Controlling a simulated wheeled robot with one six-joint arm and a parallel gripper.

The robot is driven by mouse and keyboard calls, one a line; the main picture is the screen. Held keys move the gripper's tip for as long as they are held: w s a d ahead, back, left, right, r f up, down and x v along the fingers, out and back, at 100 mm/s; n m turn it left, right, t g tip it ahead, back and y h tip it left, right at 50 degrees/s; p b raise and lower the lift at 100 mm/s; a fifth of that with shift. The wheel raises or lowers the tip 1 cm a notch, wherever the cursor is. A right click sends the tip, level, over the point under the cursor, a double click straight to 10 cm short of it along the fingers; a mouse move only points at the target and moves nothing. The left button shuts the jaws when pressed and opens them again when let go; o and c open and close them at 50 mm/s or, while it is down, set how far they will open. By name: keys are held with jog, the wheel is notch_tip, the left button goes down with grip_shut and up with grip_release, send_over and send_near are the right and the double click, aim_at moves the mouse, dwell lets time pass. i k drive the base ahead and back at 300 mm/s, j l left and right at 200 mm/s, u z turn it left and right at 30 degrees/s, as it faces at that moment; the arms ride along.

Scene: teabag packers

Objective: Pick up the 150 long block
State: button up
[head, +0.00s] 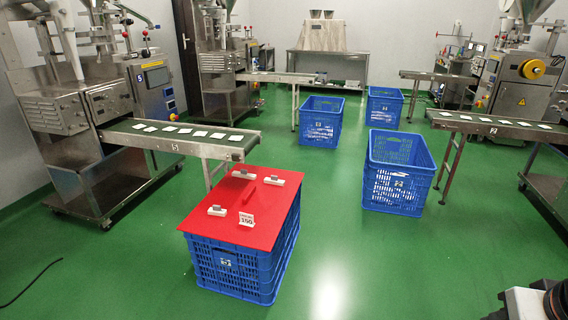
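A red board (262,205) lies on top of a blue crate at the front centre. A small white sign (247,220) near its front right edge reads 150. A slim red block (222,196) lies behind the sign, hard to tell from the board by colour. Three small white-and-grey pieces lie on the board: one at the back (243,175), one at the right (274,180) and one at the front left (216,210). I cannot read any marks on them. Part of my arm shows at the bottom right, apart from the board; my gripper's fingers are out of view.
The blue crate (235,268) under the board stands on open green floor. A conveyor (180,137) with white teabags ends just behind it. Other blue crates (397,190) stand behind and right; another conveyor (500,126) is at the right.

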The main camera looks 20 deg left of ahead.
aim_at(243, 174)
jog(key=i+j, duration=1.2)
jog(key=j, duration=0.8)
jog(key=i+j, duration=0.15)
jog(key=j, duration=1.45)
jog(key=i, duration=0.05)
